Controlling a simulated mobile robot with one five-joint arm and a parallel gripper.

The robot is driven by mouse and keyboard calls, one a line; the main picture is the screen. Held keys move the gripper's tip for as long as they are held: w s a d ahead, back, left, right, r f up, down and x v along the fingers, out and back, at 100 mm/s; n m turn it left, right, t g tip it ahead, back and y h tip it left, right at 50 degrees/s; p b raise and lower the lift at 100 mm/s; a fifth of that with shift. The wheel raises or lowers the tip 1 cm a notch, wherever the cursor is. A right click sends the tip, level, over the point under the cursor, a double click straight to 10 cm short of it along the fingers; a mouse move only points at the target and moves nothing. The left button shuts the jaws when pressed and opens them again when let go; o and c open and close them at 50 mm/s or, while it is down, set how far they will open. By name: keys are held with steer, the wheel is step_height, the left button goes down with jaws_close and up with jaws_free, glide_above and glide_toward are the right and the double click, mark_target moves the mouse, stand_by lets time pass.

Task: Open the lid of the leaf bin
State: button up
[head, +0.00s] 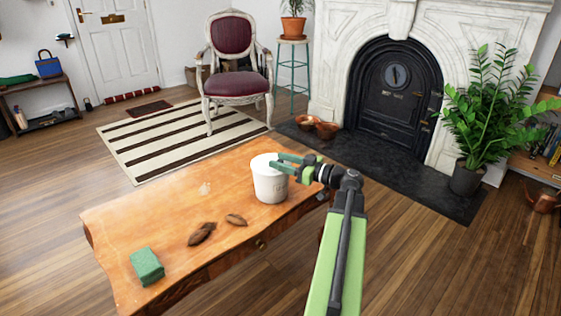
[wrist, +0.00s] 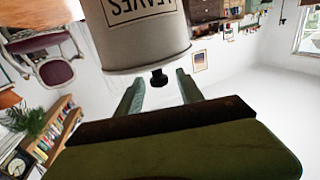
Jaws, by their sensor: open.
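The leaf bin (head: 270,188) is a white round container standing upright near the right end of the wooden table. Its pale lid (head: 262,162) sits on top and looks closed. The wrist view is upside down and shows the bin (wrist: 135,30) with a LEAVES label and a dark knob (wrist: 158,77) on the lid. My gripper (head: 285,163) is at the bin's top right side in the head view. In the wrist view its open green fingers (wrist: 158,90) stand on either side of the knob, apart from it. The knob is hidden in the head view.
Two brown dry leaves (head: 201,234) and a green sponge-like block (head: 147,266) lie on the wooden table (head: 130,222). A red chair (head: 235,60) stands on the striped rug behind it. A fireplace (head: 395,90) and a potted plant (head: 490,110) are to the right.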

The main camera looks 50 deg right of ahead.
steer(key=shift+w+a, duration=0.1)
steer(key=shift+w, duration=0.2)
jaws_close()
stand_by(1.2)
